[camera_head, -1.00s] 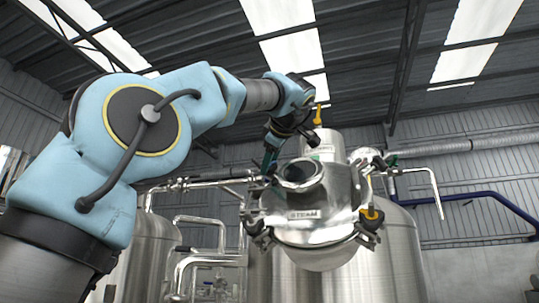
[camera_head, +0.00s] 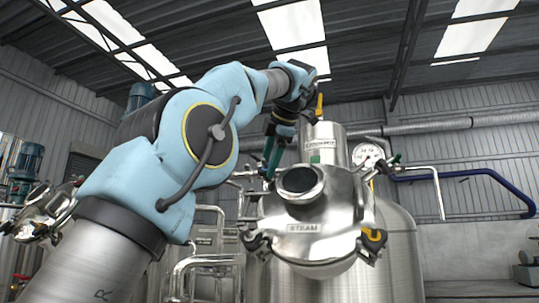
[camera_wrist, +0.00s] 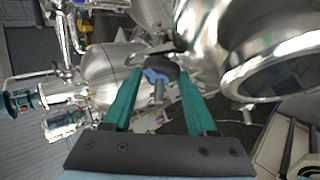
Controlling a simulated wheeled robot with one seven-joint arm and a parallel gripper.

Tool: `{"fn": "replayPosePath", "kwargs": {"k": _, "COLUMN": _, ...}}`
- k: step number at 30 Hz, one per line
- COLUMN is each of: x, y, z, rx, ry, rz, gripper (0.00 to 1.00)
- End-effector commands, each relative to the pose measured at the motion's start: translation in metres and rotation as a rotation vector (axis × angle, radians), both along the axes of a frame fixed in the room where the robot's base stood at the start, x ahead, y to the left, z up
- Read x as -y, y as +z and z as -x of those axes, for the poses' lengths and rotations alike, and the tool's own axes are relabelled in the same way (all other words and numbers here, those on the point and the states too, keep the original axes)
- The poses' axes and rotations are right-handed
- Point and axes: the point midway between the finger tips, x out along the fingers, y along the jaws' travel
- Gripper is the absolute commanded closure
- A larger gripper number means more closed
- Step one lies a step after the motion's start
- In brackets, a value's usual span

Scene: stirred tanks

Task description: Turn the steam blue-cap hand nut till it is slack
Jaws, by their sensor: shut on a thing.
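The steam tank (camera_head: 330,242) has a polished domed lid with a STEAM label and an open round port. The blue-cap hand nut (camera_wrist: 154,76) shows in the wrist view as a dark knob with a blue part and a grey stem. My gripper (camera_wrist: 160,70) has its green fingers on either side of it, shut on it. In the head view my gripper (camera_head: 270,158) reaches down at the lid's back left; the nut is hidden there. How tight the nut sits cannot be told.
A yellow-capped nut (camera_head: 374,238) sits at the lid's right front and a dark clamp (camera_head: 256,241) at its left front. A pressure gauge (camera_head: 367,154) and a yellow handle (camera_head: 319,106) stand behind. Pipes (camera_head: 205,233) run left of the tank.

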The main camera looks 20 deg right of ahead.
Motion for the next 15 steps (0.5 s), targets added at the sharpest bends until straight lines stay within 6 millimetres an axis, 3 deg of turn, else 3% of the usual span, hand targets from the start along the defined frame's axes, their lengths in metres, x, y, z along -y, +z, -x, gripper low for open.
{"fn": "replayPosePath", "kwargs": {"k": 15, "x": -0.0002, "y": -0.0004, "z": -0.0009, "rx": -0.053, "ry": 0.047, "rz": 0.053, "gripper": 0.98}}
